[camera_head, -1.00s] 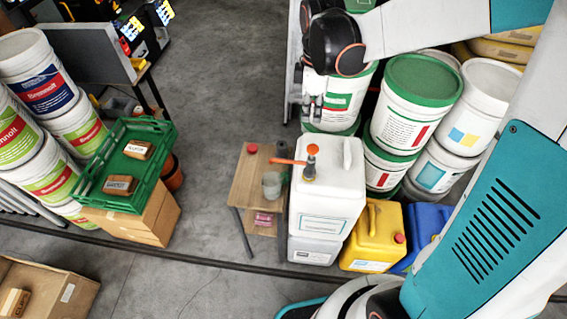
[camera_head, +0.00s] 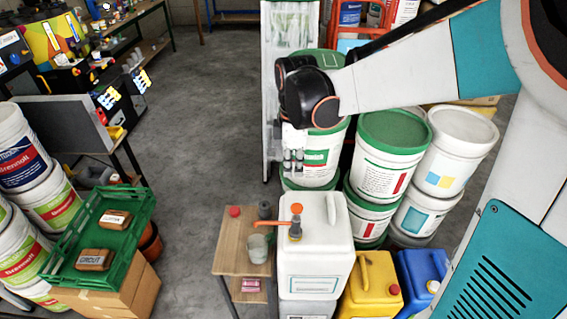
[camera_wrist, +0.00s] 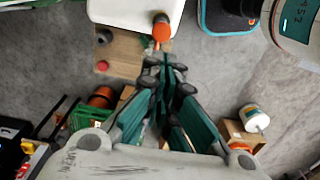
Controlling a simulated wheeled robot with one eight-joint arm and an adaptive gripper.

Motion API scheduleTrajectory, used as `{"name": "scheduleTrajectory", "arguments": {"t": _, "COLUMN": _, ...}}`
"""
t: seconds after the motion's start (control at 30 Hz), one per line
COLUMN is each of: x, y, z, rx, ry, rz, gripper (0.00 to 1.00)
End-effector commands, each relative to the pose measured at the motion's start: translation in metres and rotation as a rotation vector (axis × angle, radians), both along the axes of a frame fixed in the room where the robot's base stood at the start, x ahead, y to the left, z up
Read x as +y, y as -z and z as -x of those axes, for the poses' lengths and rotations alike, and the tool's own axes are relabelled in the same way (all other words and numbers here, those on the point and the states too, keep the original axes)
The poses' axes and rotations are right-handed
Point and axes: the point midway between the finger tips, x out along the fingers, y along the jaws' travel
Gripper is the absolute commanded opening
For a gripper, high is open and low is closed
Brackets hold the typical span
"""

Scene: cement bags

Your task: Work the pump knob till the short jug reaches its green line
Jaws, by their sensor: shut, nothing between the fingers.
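The orange pump knob (camera_head: 297,208) tops a pump on a white canister (camera_head: 315,255). An orange spout (camera_head: 268,223) points left from it, over a small, clear-looking jug (camera_head: 258,248) on a wooden stand (camera_head: 232,240). The jug's green line and its level are too small to make out. My gripper (camera_head: 293,165) shows above the knob in the head view, apart from it. In the wrist view my gripper (camera_wrist: 166,68) has its fingers closed together and empty, with the knob (camera_wrist: 161,30) just beyond the tips.
A yellow canister (camera_head: 376,285) and a blue one (camera_head: 424,270) stand right of the white canister. Stacked white buckets (camera_head: 385,165) stand behind. A green crate (camera_head: 140,232) with two labelled blocks is at the left. Open grey floor (camera_head: 195,130) lies between.

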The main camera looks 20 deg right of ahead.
Motion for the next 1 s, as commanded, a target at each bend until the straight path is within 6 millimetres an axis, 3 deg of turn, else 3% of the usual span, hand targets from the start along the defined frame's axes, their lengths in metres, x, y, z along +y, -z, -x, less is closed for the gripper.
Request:
{"name": "scheduleTrajectory", "arguments": {"t": 0.4, "x": 0.000, "y": 0.082, "z": -0.001, "rx": 0.000, "ry": 0.000, "rz": 0.000, "gripper": 0.00}}
{"name": "scheduleTrajectory", "arguments": {"t": 0.6, "x": 0.000, "y": 0.111, "z": -0.001, "rx": 0.000, "ry": 0.000, "rz": 0.000, "gripper": 0.00}}
{"name": "scheduleTrajectory", "arguments": {"t": 1.0, "x": 0.000, "y": 0.125, "z": 0.000, "rx": 0.000, "ry": 0.000, "rz": 0.000, "gripper": 0.00}}
